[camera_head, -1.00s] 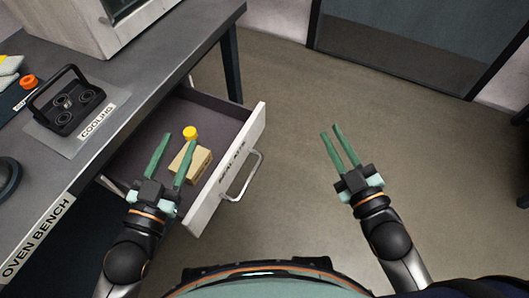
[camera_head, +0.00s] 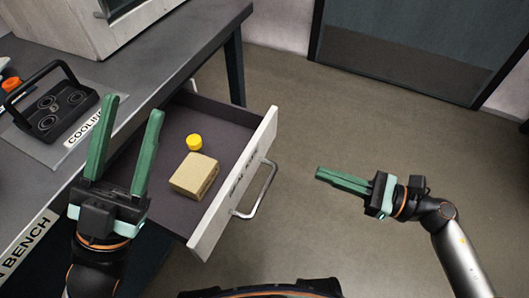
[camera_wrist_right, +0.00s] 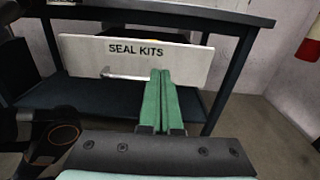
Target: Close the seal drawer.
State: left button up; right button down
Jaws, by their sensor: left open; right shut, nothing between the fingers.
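The seal drawer (camera_head: 234,185) stands pulled out from the bench, with a white front and a metal bar handle (camera_head: 261,192). Its front reads SEAL KITS in the right wrist view (camera_wrist_right: 190,62). Inside lie a tan box (camera_head: 194,176) and a small yellow cylinder (camera_head: 194,142). My right gripper (camera_head: 318,173) is shut and empty, to the right of the handle and apart from it, pointing toward the drawer; it also shows in the right wrist view (camera_wrist_right: 160,75). My left gripper (camera_head: 132,105) is open and empty, raised at the drawer's left side near the bench edge.
The oven bench (camera_head: 190,45) runs along the left. A black carrier (camera_head: 52,108) stands on the cooling mat (camera_head: 75,150). A bench leg (camera_head: 235,70) is behind the drawer. The floor (camera_head: 330,120) right of the drawer is clear up to a dark door (camera_head: 410,40).

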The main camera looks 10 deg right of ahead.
aim_at(255, 148)
jog(key=x, duration=1.3)
jog(key=shift+r+b, duration=0.1)
jog(key=shift+b, duration=0.2)
pick_arm(q)
jog(key=shift+f, duration=0.3)
jog(key=shift+d, duration=0.1)
pick_arm(e)
jog(key=shift+a, duration=0.1)
